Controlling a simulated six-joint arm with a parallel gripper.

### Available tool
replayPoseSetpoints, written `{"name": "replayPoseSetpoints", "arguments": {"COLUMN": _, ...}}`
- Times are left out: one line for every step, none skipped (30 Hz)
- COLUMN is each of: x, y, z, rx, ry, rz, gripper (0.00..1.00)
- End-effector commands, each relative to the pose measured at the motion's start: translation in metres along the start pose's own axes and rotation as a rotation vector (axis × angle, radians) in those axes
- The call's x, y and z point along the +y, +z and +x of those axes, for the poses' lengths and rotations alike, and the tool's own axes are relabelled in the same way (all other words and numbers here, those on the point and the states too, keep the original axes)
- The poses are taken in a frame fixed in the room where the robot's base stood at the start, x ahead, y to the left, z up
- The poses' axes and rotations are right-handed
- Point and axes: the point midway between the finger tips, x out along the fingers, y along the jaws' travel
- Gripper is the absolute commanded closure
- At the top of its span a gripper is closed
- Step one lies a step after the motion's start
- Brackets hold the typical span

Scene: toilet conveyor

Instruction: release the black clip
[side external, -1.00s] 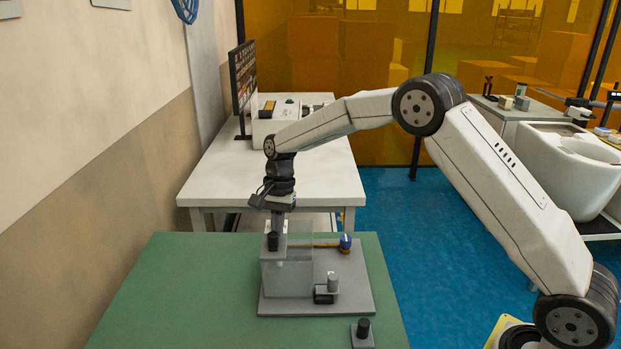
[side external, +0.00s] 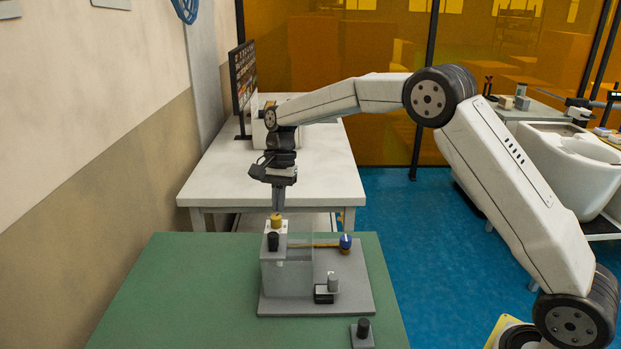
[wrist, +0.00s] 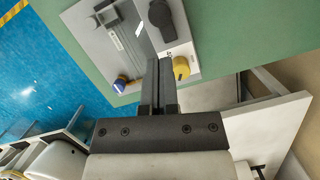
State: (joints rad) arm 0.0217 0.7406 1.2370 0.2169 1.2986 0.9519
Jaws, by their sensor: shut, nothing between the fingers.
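A black part (side external: 273,241), which may be the black clip, is at the top of the light grey box (side external: 287,275). In the wrist view a dark rounded part (wrist: 160,17) lies on the box's top. My gripper (side external: 278,209) points down just above a yellow knob (side external: 276,221) on the box. In the wrist view my gripper (wrist: 160,64) shows its two fingers together with nothing between them, and the yellow knob (wrist: 181,68) is beside the fingertips. Whether the fingers touch the knob is hard to tell.
The box stands on a grey baseplate (side external: 355,283) on a green table (side external: 180,290). A blue ball (side external: 345,242) on an orange rod is to its right. A small block with a dark knob (side external: 363,330) is at the front. A white table (side external: 215,180) stands behind.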

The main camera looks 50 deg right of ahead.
Motion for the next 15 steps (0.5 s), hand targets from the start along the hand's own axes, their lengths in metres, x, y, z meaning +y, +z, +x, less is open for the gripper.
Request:
{"name": "replayPoseSetpoints", "arguments": {"x": -0.001, "y": -0.001, "z": -0.009, "rx": 0.002, "ry": -0.004, "rz": 0.0, "gripper": 1.0}}
{"name": "replayPoseSetpoints", "arguments": {"x": 0.0, "y": -0.001, "z": -0.013, "rx": 0.002, "ry": -0.003, "rz": 0.0, "gripper": 1.0}}
{"name": "replayPoseSetpoints", "arguments": {"x": 0.0, "y": -0.001, "z": -0.018, "rx": 0.002, "ry": -0.002, "rz": 0.001, "gripper": 1.0}}
{"name": "replayPoseSetpoints", "arguments": {"x": 0.0, "y": -0.001, "z": -0.022, "rx": 0.002, "ry": -0.003, "rz": 0.001, "gripper": 1.0}}
{"name": "replayPoseSetpoints", "arguments": {"x": 0.0, "y": -0.001, "z": -0.025, "rx": 0.002, "ry": -0.003, "rz": 0.001, "gripper": 1.0}}
{"name": "replayPoseSetpoints", "arguments": {"x": 0.0, "y": -0.001, "z": -0.029, "rx": 0.001, "ry": -0.002, "rz": 0.001, "gripper": 1.0}}
{"name": "replayPoseSetpoints", "arguments": {"x": 0.0, "y": -0.001, "z": -0.032, "rx": 0.001, "ry": -0.002, "rz": 0.001, "gripper": 1.0}}
{"name": "replayPoseSetpoints", "arguments": {"x": 0.0, "y": -0.001, "z": -0.034, "rx": 0.001, "ry": -0.002, "rz": 0.001, "gripper": 1.0}}
{"name": "replayPoseSetpoints", "arguments": {"x": 0.0, "y": -0.001, "z": -0.037, "rx": 0.001, "ry": -0.002, "rz": 0.001, "gripper": 1.0}}
{"name": "replayPoseSetpoints", "arguments": {"x": 0.0, "y": -0.001, "z": -0.038, "rx": 0.001, "ry": -0.001, "rz": 0.001, "gripper": 1.0}}
{"name": "replayPoseSetpoints", "arguments": {"x": 0.0, "y": -0.001, "z": -0.039, "rx": 0.0, "ry": -0.001, "rz": 0.001, "gripper": 1.0}}
{"name": "replayPoseSetpoints", "arguments": {"x": 0.0, "y": -0.001, "z": -0.04, "rx": 0.001, "ry": -0.001, "rz": 0.001, "gripper": 1.0}}
{"name": "replayPoseSetpoints", "arguments": {"x": 0.0, "y": -0.001, "z": -0.041, "rx": 0.001, "ry": -0.001, "rz": 0.001, "gripper": 1.0}}
{"name": "replayPoseSetpoints", "arguments": {"x": 0.0, "y": -0.001, "z": -0.041, "rx": 0.001, "ry": -0.001, "rz": 0.001, "gripper": 1.0}}
{"name": "replayPoseSetpoints", "arguments": {"x": 0.0, "y": -0.001, "z": -0.042, "rx": 0.001, "ry": -0.001, "rz": 0.001, "gripper": 1.0}}
